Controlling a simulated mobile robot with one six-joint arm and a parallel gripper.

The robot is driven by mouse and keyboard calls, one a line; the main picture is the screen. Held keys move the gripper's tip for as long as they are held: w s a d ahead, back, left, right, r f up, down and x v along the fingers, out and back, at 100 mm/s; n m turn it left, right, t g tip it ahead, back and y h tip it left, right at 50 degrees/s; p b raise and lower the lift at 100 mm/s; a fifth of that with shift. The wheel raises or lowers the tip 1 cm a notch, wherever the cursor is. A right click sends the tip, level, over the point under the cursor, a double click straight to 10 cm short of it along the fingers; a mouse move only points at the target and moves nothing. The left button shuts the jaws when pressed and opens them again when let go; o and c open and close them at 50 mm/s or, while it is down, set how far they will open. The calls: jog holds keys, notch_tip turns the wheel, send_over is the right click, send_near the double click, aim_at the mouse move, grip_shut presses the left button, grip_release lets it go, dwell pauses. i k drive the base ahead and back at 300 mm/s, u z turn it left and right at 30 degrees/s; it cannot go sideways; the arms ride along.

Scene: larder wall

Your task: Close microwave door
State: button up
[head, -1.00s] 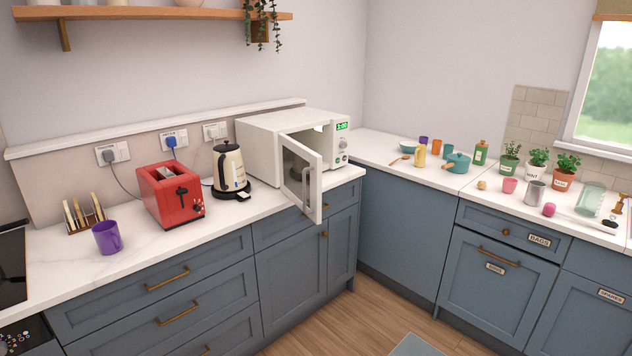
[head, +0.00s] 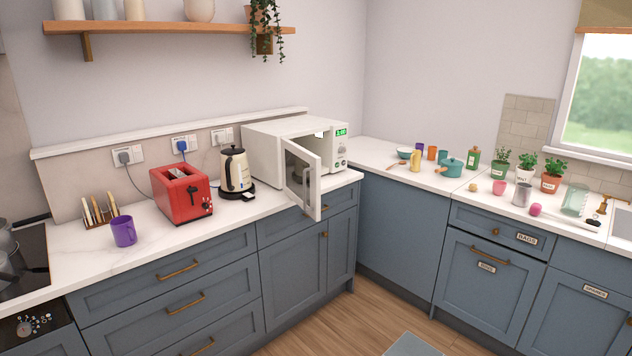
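The white microwave (head: 276,138) stands on the counter near the corner, with a green lit display at its upper right. Its door (head: 303,179) is open and swung out past the counter's front edge, hinged on the left side of the opening. The door has a dark window in a white frame and a handle along its free edge. Part of the microwave's inside shows above and beside the door. My gripper is not in view.
A cream kettle (head: 235,170) and red toaster (head: 182,195) stand left of the microwave, with a purple mug (head: 123,231) further left. Small items, including a teal pot (head: 451,167), stand on the right counter.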

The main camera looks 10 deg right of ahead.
aim_at(295, 159)
jog(key=u, duration=0.15)
jog(key=i, duration=0.9)
jog(key=u, duration=3.95)
jog(key=i, duration=0.1)
jog(key=z, duration=2.6)
jog(key=k, duration=0.3)
